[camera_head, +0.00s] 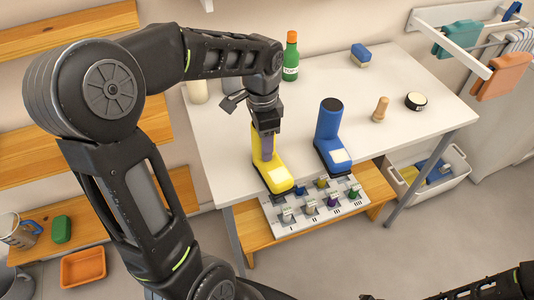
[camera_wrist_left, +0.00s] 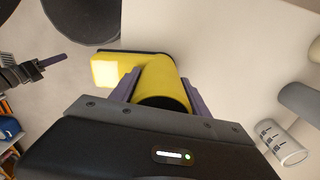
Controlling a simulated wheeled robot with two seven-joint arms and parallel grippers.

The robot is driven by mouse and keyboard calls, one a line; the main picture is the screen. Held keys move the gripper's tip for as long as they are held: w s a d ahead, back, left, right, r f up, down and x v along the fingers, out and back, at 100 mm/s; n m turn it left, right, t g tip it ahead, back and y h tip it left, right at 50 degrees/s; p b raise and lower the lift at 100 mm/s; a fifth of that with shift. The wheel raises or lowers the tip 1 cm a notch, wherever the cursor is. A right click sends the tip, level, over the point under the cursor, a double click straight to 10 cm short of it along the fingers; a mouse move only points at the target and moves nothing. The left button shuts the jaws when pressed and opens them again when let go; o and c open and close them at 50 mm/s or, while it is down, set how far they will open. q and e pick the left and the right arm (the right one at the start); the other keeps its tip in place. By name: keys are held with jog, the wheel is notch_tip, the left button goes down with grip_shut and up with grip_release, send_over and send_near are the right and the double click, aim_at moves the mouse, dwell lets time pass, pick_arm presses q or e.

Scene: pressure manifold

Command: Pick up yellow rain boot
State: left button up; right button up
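The yellow rain boot (camera_head: 268,165) is upright near the front left edge of the white table, its pale-patched toe towards the front edge. In the left wrist view the boot (camera_wrist_left: 165,75) has its dark opening towards the camera. My left gripper (camera_head: 265,122) is at the top of the boot from above. Its purple fingers (camera_wrist_left: 158,92) lie along both sides of the shaft and look closed on it. I cannot tell whether the sole is off the table. My right arm shows only at the lower right; its gripper is not clear.
A blue boot (camera_head: 329,135) stands close to the right of the yellow one. A green bottle (camera_head: 290,60), blue sponge (camera_head: 360,54), wooden peg (camera_head: 380,109) and round tin (camera_head: 416,101) stand farther off on the table (camera_head: 430,80). A manifold panel (camera_head: 318,212) is below the front edge.

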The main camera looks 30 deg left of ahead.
pick_arm(q)
grip_shut()
dwell(0.3)
notch_tip(320, 180, up, 10)
jog(key=shift+r+b, duration=0.1)
jog(key=shift+b, duration=0.25)
dwell(0.3)
dwell(0.4)
